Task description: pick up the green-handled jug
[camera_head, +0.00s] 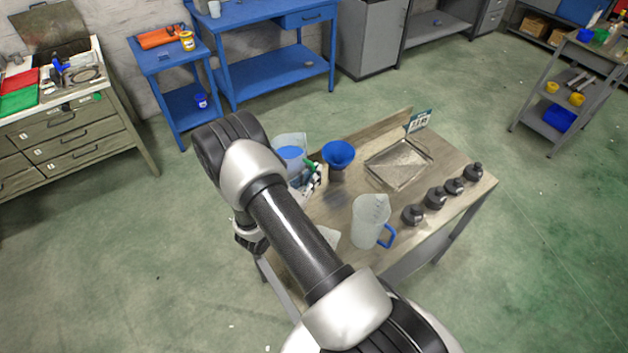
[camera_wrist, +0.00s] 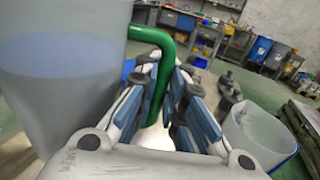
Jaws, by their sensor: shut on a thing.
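The green-handled jug (camera_head: 291,143) is clear, with blue liquid inside, at the left end of the workbench, partly hidden by my arm. In the wrist view the jug (camera_wrist: 62,70) fills the left side, and its green handle (camera_wrist: 152,36) runs down between the blue finger pads. My gripper (camera_head: 315,179) is shut on that handle; it also shows in the wrist view (camera_wrist: 165,100). The jug's base is hidden, so I cannot tell whether it touches the bench.
On the workbench (camera_head: 340,205) stand a blue funnel (camera_head: 338,154), a metal tray (camera_head: 400,163), a blue-handled jug (camera_head: 370,220) and several dark knobbed pieces (camera_head: 413,214). A sign (camera_head: 419,120) stands at the back edge. Green floor around the bench is open.

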